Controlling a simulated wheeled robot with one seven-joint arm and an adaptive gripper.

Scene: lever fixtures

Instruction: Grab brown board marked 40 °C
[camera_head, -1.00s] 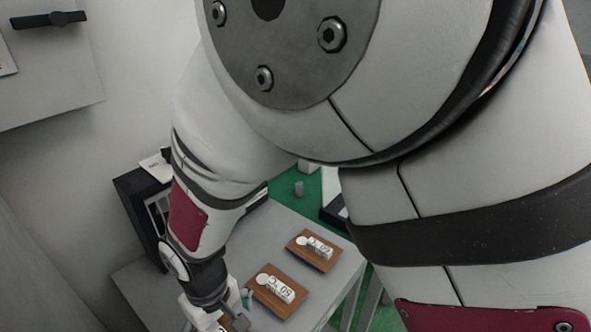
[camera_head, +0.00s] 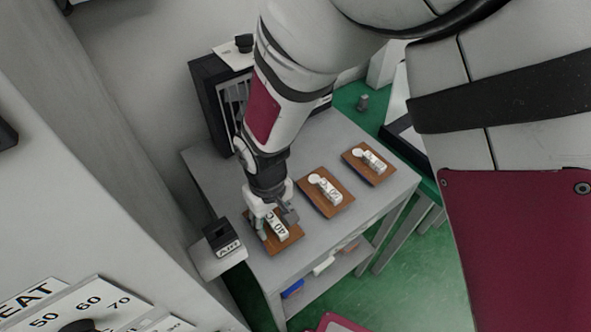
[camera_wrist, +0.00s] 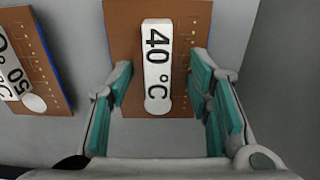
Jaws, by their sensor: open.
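The brown board marked 40 °C (camera_head: 293,238) lies on the grey table, nearest its front left corner. It carries a white raised block with black "40 °C" lettering, and it also shows in the wrist view (camera_wrist: 121,30). My gripper (camera_head: 271,218) is over this board and hides part of it. In the wrist view my gripper (camera_wrist: 164,88) is open, with teal finger pads on either side of the white label block and nothing held. I cannot tell how high the fingers are above the board.
A second brown board (camera_head: 338,207), marked 50 °C in the wrist view (camera_wrist: 50,75), lies beside it. A third board (camera_head: 382,177) lies farther right. A black box (camera_head: 222,238) on a light ledge stands close left. A dark slatted unit (camera_head: 205,85) stands at the back.

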